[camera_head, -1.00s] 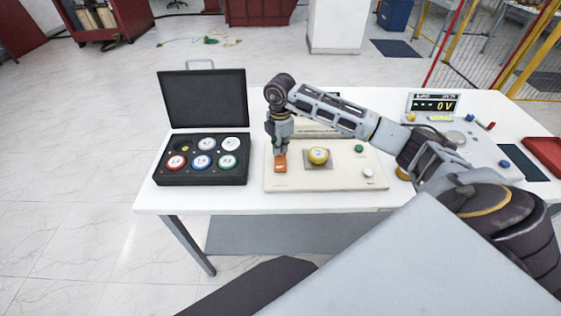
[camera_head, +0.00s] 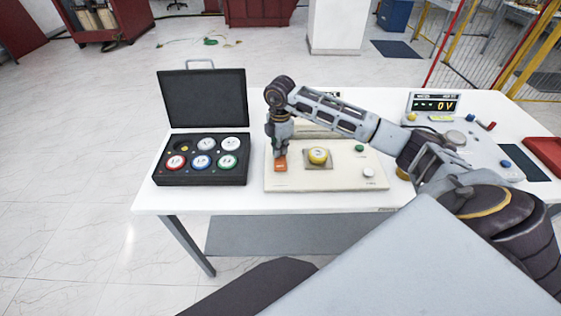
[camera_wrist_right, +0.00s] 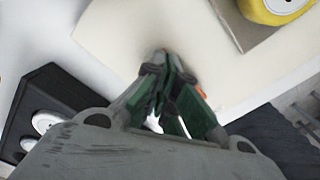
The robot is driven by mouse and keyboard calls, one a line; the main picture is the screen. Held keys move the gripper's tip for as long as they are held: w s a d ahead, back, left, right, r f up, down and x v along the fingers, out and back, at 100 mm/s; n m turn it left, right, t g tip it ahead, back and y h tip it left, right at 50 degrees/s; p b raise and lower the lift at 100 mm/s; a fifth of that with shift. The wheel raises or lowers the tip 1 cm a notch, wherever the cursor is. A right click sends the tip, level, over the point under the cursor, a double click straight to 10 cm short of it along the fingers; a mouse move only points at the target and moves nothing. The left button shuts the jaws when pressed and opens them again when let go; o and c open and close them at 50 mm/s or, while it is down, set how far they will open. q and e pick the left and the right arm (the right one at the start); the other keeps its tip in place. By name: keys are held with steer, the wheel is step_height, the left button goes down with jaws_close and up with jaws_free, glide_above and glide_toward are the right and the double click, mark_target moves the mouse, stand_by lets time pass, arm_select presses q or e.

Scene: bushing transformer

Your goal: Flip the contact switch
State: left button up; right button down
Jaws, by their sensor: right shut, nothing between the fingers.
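An orange contact switch (camera_head: 280,164) sits on the left part of a cream panel (camera_head: 340,183) on the white table. My right gripper (camera_head: 279,154) reaches down over it from above, shut and empty, with its fingertips at or just behind the switch; I cannot tell whether they touch. In the right wrist view, the closed green-sided fingers (camera_wrist_right: 165,62) point at the cream panel, and a sliver of the orange switch (camera_wrist_right: 200,91) shows beside them, mostly hidden. My left gripper is not in view.
A yellow round part (camera_head: 318,155) sits in the panel's middle, with a green knob (camera_head: 359,149) and a white knob (camera_head: 368,172) to its right. An open black case (camera_head: 203,100) with coloured discs stands left. A meter (camera_head: 433,104) reading 0 V stands right.

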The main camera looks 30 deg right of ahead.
stand_by(0.3)
steer(key=shift+r+p, duration=2.25)
steer(key=shift+r, duration=1.2)
steer(key=shift+f, duration=0.1)
